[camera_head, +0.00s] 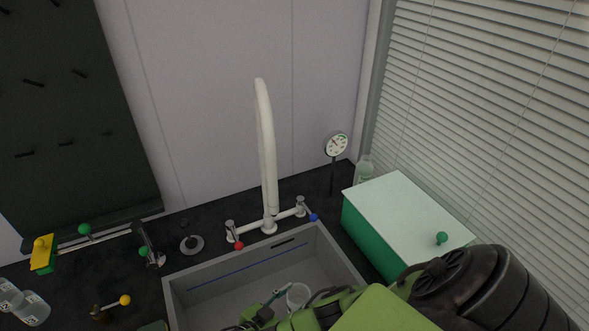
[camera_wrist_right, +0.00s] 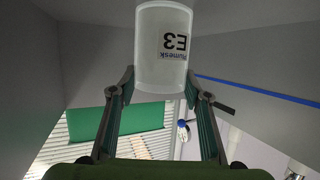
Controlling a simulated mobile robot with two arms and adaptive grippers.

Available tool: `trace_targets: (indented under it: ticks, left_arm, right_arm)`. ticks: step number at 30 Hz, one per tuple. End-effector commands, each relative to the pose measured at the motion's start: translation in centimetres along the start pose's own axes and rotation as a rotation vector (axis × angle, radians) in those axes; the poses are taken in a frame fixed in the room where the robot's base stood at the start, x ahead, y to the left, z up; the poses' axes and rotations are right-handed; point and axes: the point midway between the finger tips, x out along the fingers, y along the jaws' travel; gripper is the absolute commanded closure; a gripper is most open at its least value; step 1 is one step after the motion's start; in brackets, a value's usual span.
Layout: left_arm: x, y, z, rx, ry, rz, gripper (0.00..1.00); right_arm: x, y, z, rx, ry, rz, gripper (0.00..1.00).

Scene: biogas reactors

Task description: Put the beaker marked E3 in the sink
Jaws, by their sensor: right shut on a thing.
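The beaker marked E3 (camera_wrist_right: 162,50) is a translucent white cup with black lettering, seen upside down in the right wrist view. In the head view the beaker (camera_head: 298,295) shows within the outline of the grey sink (camera_head: 215,278). My right gripper (camera_wrist_right: 160,76) is shut on it, one finger on each side. In the head view the right gripper (camera_head: 278,303) is partly hidden by my green arm. Grey sink walls with a blue line surround the beaker in the wrist view. I cannot tell whether it touches the sink floor. My left gripper is not in view.
A white faucet (camera_head: 268,165) with red and blue taps stands behind the sink. A green box with a pale lid (camera_head: 405,215) is at the right. A dial gauge (camera_head: 336,145) and bottle (camera_head: 364,170) stand behind it. More beakers (camera_head: 32,308) are at the far left.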

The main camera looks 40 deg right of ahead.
Motion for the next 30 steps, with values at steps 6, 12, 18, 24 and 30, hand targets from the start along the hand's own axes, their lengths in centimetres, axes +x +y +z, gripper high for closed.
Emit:
trace_targets:
  ticks: [6, 12, 18, 24, 30]
  left_arm:
    - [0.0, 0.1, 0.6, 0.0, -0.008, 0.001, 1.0]
    - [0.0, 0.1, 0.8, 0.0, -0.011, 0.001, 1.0]
    - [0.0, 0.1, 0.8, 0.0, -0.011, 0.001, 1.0]
    - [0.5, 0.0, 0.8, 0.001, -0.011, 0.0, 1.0]
    - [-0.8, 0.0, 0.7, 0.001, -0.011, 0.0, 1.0]
  right_arm:
    - [0.0, 0.0, 0.1, -0.001, -0.002, 0.0, 0.43]
    - [0.0, 0.0, 0.1, -0.001, -0.002, 0.0, 0.39]
    - [-0.2, 0.0, 0.1, -0.001, -0.003, -0.001, 0.39]
    - [-3.1, 0.0, 0.2, 0.0, -0.008, -0.001, 0.39]
    - [-6.4, 0.1, -0.1, -0.001, -0.005, 0.001, 0.39]
